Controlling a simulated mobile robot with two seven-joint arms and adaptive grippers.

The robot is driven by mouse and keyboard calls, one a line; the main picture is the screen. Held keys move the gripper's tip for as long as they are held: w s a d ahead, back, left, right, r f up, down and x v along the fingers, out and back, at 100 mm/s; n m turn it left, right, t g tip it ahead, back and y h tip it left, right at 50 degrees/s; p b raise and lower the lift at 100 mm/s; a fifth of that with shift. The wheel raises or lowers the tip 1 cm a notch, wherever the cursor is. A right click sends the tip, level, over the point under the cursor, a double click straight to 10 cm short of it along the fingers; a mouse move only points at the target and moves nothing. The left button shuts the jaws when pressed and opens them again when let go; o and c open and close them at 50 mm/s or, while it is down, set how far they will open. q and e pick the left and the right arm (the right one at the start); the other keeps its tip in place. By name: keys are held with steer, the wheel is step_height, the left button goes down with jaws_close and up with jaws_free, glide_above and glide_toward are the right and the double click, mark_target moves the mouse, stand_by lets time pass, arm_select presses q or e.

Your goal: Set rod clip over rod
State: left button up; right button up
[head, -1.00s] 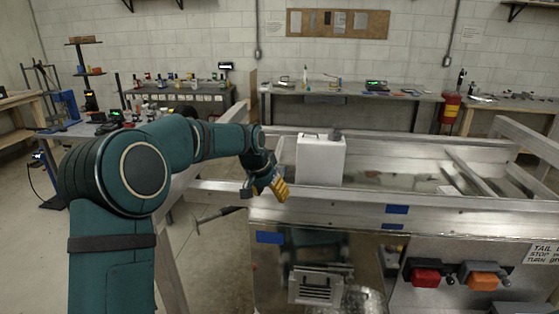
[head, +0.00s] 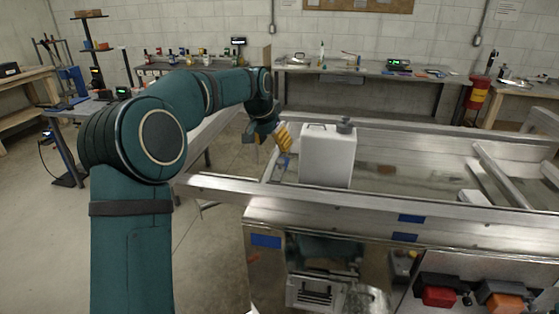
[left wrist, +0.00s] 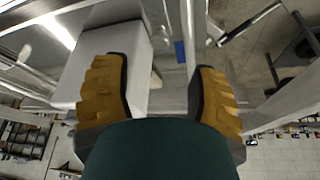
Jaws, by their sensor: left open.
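My left gripper (head: 270,140) is above the left end of the aluminium trailer frame, just left of a white jug. In the left wrist view my left gripper (left wrist: 157,68) is open, with its two yellow-padded fingers well apart and nothing clearly held between them. A thin dark rod (left wrist: 247,23) with a light end shows beyond the right finger, apart from it. I cannot make out a rod clip for sure in either view. My right gripper is not in view.
The white jug (head: 327,155) with a dark cap stands inside the trailer frame (head: 340,203), close to my left gripper. Red (head: 438,296) and orange (head: 502,302) lamps are at the lower right. Workbenches (head: 370,72) line the back wall. Floor is free left of the trailer.

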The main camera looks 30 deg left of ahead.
mark_target(279, 160)
arm_select(q)
steer(key=x, duration=0.8)
steer(key=shift+w, duration=0.1)
jaws_close()
